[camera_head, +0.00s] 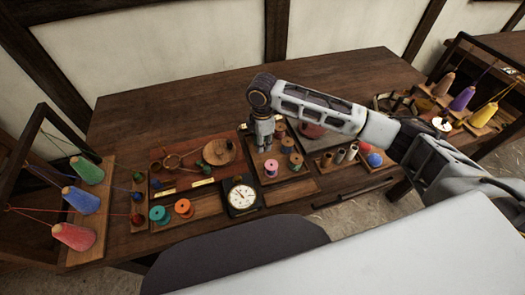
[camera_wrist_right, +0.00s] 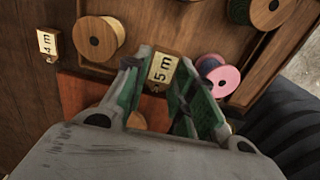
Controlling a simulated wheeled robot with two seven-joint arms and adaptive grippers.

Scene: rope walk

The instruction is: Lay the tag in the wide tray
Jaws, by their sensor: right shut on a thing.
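My right gripper (camera_head: 264,148) hangs fingers-down over the middle of the bench, in front of the arm's elbow-like wrist bend. In the right wrist view my right gripper (camera_wrist_right: 163,88) is shut on a brass-coloured tag (camera_wrist_right: 162,68) marked "5 m", gripped between green-lined fingers. A wooden tray (camera_head: 296,186) with low rims lies below the gripper and holds spools; its rim also shows in the right wrist view (camera_wrist_right: 238,98). The tag appears above this tray's edge; its height cannot be told. I cannot tell for sure whether this is the wide tray. My left gripper is not in view.
A second tag (camera_wrist_right: 46,44) marked "4 m" lies left of the tray. A pink spool (camera_wrist_right: 223,80) and a plain wooden spool (camera_wrist_right: 100,38) sit near the fingers. A dial gauge (camera_head: 242,196) stands left of the tray. Coloured cones (camera_head: 82,202) stand at the far left.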

